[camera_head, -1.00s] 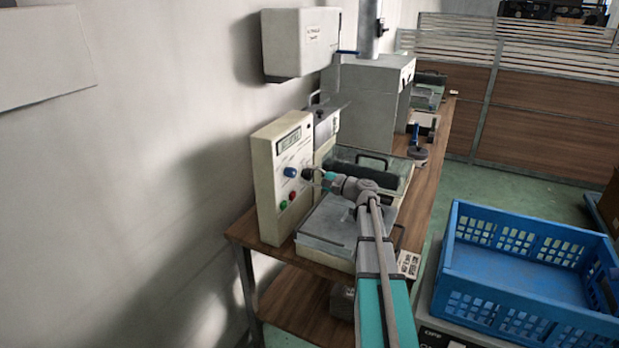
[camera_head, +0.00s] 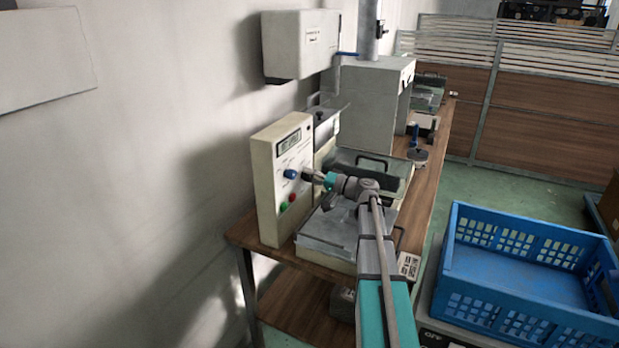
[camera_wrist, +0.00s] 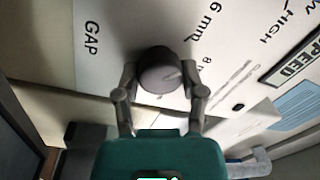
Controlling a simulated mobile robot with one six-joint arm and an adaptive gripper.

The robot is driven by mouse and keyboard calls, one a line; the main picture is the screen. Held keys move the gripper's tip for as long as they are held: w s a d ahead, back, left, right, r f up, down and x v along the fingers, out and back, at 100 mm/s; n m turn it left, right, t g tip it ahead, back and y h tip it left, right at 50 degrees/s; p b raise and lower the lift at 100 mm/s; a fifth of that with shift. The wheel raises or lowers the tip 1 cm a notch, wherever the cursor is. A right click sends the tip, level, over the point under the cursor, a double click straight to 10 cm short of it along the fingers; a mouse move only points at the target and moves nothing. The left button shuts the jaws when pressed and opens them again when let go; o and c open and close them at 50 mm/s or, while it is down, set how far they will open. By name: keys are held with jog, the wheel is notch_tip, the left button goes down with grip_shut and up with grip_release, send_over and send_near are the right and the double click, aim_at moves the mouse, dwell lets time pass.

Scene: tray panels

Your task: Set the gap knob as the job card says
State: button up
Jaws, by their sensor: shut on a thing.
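The gap knob (camera_wrist: 160,72) is a dark round knob on a pale control panel in the wrist view, with the word GAP to its left and marks reading 6 mm and 8 near its upper right. In the head view my gripper (camera_head: 318,178) reaches the cream control panel (camera_head: 264,195) from the right and hides most of the knob. The job card (camera_head: 409,265) may be the small printed card at the bench edge; its text is unreadable.
A blue knob (camera_head: 290,173), a red button (camera_head: 292,197) and a green button (camera_head: 284,206) are close to my gripper on the panel. A clear-lidded tray machine (camera_head: 370,160) stands behind. A blue crate (camera_head: 530,330) is at the right.

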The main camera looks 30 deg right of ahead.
jog(key=shift+a+n, duration=0.1)
jog(key=shift+n, duration=0.8)
jog(key=shift+s, duration=0.1)
jog(key=o, duration=1.1)
jog(key=shift+o, duration=0.2)
jog(key=shift+r, duration=0.1)
